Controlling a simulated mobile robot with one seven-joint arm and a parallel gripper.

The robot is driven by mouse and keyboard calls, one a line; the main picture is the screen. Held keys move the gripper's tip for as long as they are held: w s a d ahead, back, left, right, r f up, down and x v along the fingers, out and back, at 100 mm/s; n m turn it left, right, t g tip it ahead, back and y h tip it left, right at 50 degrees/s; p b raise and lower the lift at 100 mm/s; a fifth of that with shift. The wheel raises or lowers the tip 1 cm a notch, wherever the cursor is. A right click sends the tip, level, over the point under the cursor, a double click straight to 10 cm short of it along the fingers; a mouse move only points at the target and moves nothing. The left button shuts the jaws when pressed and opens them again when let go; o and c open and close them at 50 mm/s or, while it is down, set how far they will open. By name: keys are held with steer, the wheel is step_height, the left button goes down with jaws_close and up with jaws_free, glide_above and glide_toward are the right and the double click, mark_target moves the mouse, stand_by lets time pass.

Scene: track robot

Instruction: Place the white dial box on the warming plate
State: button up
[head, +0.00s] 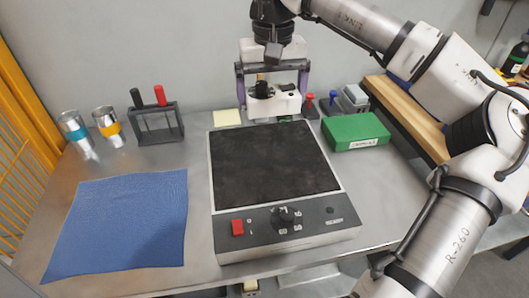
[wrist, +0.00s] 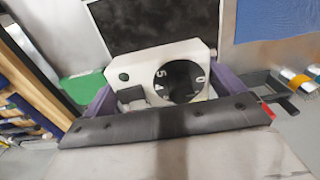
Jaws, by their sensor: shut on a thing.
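The white dial box (head: 264,104) is between the purple fingers of my gripper (head: 273,92), at the far edge of the warming plate. In the wrist view the white dial box (wrist: 150,73) shows its black numbered dial, and my gripper (wrist: 162,95) is shut on it from both sides. The warming plate (head: 272,163) has a dark square top and a front panel with a red switch and a black knob. In the wrist view its dark top (wrist: 150,22) lies beyond the box. Whether the box touches anything beneath is hidden.
A green box (head: 355,131) stands right of the plate, with a small grey device (head: 352,98) behind it. A blue cloth (head: 120,222) lies left. Two metal cups (head: 107,126) and a rack with black and red handles (head: 158,124) stand at the back left. The plate's top is clear.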

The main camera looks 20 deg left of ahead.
mark_target(272, 111)
step_height(272, 111, down, 16)
steer(key=shift+f, duration=0.2)
steer(key=o, duration=0.8)
steer(key=shift+c, duration=0.2)
step_height(272, 111, up, 12)
steer(key=shift+r, duration=0.15)
